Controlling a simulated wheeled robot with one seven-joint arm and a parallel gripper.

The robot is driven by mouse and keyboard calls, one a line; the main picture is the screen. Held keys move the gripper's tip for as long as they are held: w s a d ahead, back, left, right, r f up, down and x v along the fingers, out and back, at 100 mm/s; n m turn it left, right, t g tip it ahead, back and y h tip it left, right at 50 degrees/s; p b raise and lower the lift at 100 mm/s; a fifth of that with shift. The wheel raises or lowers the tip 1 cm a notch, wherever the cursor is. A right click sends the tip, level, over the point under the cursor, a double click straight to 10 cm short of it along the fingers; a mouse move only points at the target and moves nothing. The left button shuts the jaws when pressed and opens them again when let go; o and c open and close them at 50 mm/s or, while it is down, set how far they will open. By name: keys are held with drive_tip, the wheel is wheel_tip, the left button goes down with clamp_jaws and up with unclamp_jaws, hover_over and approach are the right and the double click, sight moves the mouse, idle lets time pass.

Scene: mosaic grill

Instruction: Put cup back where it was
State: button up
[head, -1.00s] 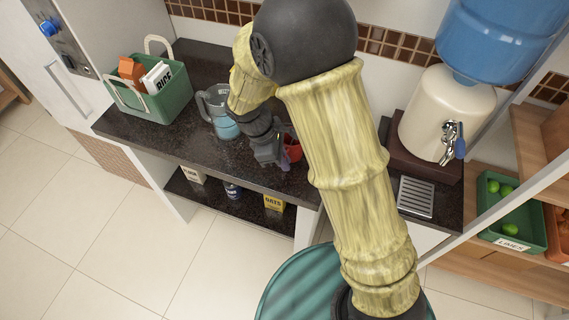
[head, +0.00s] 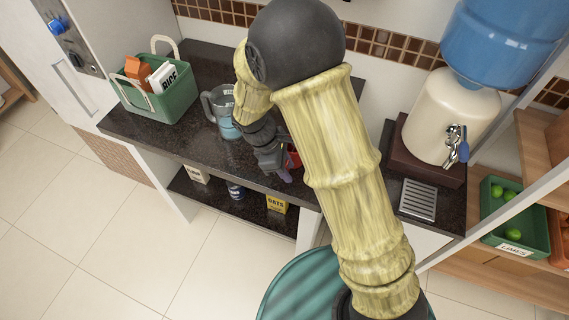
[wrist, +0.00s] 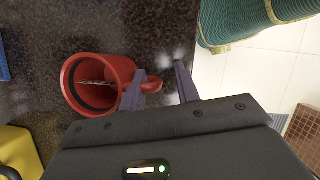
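The red cup (wrist: 118,72) is on the dark speckled counter (wrist: 140,20). Its round mouth faces left in the wrist view and its handle (wrist: 154,84) points right. My gripper (wrist: 160,84) is open, with one finger near the cup's wall and the other beyond the handle, so the handle lies between them. I cannot tell whether the fingers touch it. In the head view a small part of the cup (head: 294,156) shows beside my gripper (head: 284,172); the rest is hidden behind it.
A clear pitcher with blue contents (head: 222,112) stands close to my arm. A green basket (head: 170,102) with cartons is at the counter's left. A water dispenser (head: 440,115) stands right. Boxes sit on the shelf below. The counter's front edge is close to my gripper.

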drive_tip(key=v, duration=1.2)
drive_tip(key=shift+b, duration=0.35)
drive_tip(key=shift+w+r, duration=0.1)
drive_tip(key=s+d+f+m+t+y, duration=0.1)
drive_tip(key=s+d+m+y, duration=0.1)
drive_tip(key=d+m, duration=0.6)
drive_tip(key=s+d+f+m+t+y, duration=0.1)
drive_tip(key=s+d+m+t+y, duration=0.1)
drive_tip(key=s+d+m, duration=0.3)
drive_tip(key=d+m, duration=0.4)
drive_tip(key=d, duration=0.3)
drive_tip(key=shift+d+y, duration=0.3)
drive_tip(key=shift+d, duration=0.05)
